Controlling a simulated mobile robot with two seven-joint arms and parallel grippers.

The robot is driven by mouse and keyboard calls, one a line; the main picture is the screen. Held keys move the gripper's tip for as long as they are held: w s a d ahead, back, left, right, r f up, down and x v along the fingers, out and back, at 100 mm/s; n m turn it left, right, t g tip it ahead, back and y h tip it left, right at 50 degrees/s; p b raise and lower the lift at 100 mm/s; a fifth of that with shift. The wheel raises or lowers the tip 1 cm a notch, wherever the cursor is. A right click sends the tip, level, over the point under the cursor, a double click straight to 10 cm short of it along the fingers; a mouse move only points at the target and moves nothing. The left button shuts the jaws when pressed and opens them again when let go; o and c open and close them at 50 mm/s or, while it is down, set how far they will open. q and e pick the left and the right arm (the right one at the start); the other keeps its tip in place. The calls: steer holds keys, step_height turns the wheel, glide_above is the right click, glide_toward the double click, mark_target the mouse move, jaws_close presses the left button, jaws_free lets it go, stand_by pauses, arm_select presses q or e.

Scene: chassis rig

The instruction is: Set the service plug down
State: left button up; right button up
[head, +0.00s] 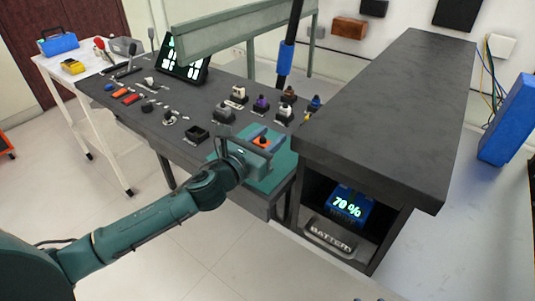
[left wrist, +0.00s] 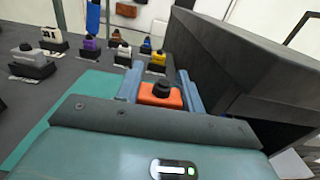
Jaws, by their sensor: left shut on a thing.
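The service plug appears to be the orange block with a black knob, and in the left wrist view (left wrist: 161,96) it sits between the two blue-grey fingers. It also shows in the head view (head: 262,142). My left gripper (head: 262,137) is shut on it, over the teal mat (head: 272,172) at the front right of the dark bench (head: 190,92). I cannot tell whether the plug touches the mat. The mat also shows in the left wrist view (left wrist: 92,88). My right gripper is in neither view.
Several knobbed blocks, among them a purple one (head: 261,103), stand in holders behind the mat. An empty black holder (head: 197,134) is left of the gripper. A tall dark cabinet (head: 385,110) with a battery display (head: 350,204) rises close on the right.

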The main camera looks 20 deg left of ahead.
arm_select(q)
step_height(320, 180, down, 4)
steer(key=shift+r+b, duration=0.2)
steer(key=shift+b, duration=0.45)
steer(key=shift+r, duration=0.1)
steer(key=shift+f, duration=0.2)
steer(key=o, duration=1)
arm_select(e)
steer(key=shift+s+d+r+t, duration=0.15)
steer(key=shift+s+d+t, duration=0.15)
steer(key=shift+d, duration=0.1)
